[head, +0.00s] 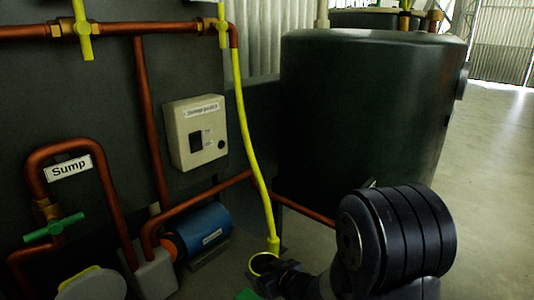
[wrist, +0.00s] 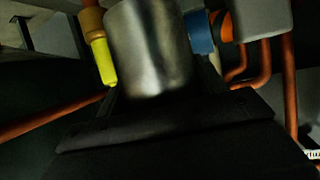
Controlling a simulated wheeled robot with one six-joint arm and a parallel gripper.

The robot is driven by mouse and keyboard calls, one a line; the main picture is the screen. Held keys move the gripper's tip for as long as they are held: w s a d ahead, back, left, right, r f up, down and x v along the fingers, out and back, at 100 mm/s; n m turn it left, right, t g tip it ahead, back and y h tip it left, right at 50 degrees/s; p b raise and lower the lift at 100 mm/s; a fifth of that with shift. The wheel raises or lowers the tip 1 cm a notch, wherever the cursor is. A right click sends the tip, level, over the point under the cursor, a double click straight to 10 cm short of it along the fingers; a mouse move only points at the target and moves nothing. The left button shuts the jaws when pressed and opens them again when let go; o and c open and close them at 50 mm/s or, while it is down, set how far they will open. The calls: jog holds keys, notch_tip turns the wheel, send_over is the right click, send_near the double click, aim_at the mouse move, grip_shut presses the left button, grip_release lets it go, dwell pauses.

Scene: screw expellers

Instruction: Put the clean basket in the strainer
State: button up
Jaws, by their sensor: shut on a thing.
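My gripper (wrist: 160,95) is shut on a grey metal cylinder, the basket (wrist: 150,45), which stands out beyond the dark jaws in the wrist view. In the head view my gripper (head: 282,278) is low in the middle, just below the yellow hose's lower end. A small yellow ring (head: 263,263) shows at its tip; I cannot tell whether it belongs to the basket. A round grey top with a yellow-green part (head: 90,286) is cut off at the bottom left. It may be the strainer, but no label shows. It lies well left of my gripper.
The yellow hose (head: 253,150) hangs close by my gripper. A blue motor (head: 205,232), a grey block (head: 154,274) and copper pipes (head: 110,190) stand to the left. A large dark tank (head: 365,110) stands behind. Open floor (head: 492,190) lies at the right.

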jog(key=s+d+f+m+t+h, duration=0.1)
jog(key=s+d+m+t+h, duration=0.15)
jog(key=d+m+h, duration=0.95)
jog(key=w+d+r+n+y+p, duration=0.1)
jog(key=d+r+n+y+p, duration=0.15)
jog(key=r+p, duration=1.2)
jog(key=w+d+r+n+y+p, duration=0.1)
jog(key=d+r+n+y+p, duration=0.15)
jog(key=r+p, duration=1.2)
jog(key=s+a+f+p, duration=0.1)
jog(key=s+f, duration=0.3)
jog(key=f, duration=0.4)
jog(key=shift+s+f+p, duration=0.15)
jog(key=shift+s+p, duration=0.2)
jog(key=shift+p, duration=0.25)
